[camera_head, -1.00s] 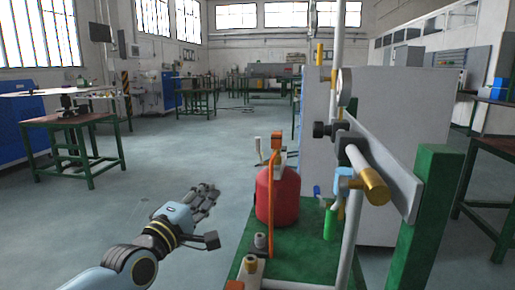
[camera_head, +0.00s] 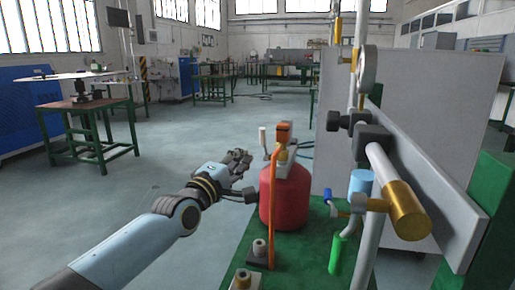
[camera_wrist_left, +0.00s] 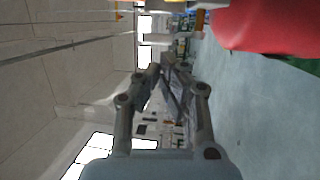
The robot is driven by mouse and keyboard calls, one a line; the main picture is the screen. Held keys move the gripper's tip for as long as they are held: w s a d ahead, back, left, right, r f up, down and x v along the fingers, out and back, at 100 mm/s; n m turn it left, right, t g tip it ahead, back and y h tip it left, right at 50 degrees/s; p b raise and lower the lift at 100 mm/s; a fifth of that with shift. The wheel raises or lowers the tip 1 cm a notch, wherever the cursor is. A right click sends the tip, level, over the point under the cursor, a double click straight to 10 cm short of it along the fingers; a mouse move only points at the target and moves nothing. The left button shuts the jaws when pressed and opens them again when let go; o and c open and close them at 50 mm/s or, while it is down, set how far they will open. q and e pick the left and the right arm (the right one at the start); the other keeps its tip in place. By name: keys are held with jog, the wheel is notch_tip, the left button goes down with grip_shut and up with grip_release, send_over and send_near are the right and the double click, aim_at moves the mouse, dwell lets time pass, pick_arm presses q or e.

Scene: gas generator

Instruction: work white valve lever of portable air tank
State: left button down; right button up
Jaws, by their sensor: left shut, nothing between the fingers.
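The red air tank (camera_head: 285,200) stands upright on a green platform, with an orange handle piece on top. A small white lever (camera_head: 262,138) sticks up at the tank's top left. My left gripper (camera_head: 240,157) is beside the tank, to its left in the head view, and looks apart from it and from the lever. In the left wrist view my left gripper (camera_wrist_left: 165,75) is shut and empty. The red tank (camera_wrist_left: 270,28) fills that view's upper right corner. My right gripper is not in view.
A gold-capped pipe (camera_head: 405,212), a blue fitting (camera_head: 360,183) and a thin orange rod (camera_head: 272,215) stand on or near the green platform (camera_head: 310,262), right of my left arm. The floor (camera_head: 130,190) to the left is clear.

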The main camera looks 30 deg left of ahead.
aim_at(261, 138)
pick_arm(q)
jog(key=w+b, duration=0.1)
jog(key=w, duration=0.1)
jog(key=w+b, duration=0.1)
jog(key=w, duration=0.2)
jog(key=w+b, duration=0.1)
jog(key=w, duration=0.1)
jog(key=shift+w+r, duration=0.2)
jog(key=shift+r, duration=0.1)
jog(key=shift+w+r+b, duration=0.2)
jog(key=shift+w+b, duration=0.2)
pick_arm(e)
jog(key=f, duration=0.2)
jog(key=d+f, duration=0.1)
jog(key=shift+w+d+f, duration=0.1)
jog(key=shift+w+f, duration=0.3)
pick_arm(q)
jog(key=shift+r, duration=0.1)
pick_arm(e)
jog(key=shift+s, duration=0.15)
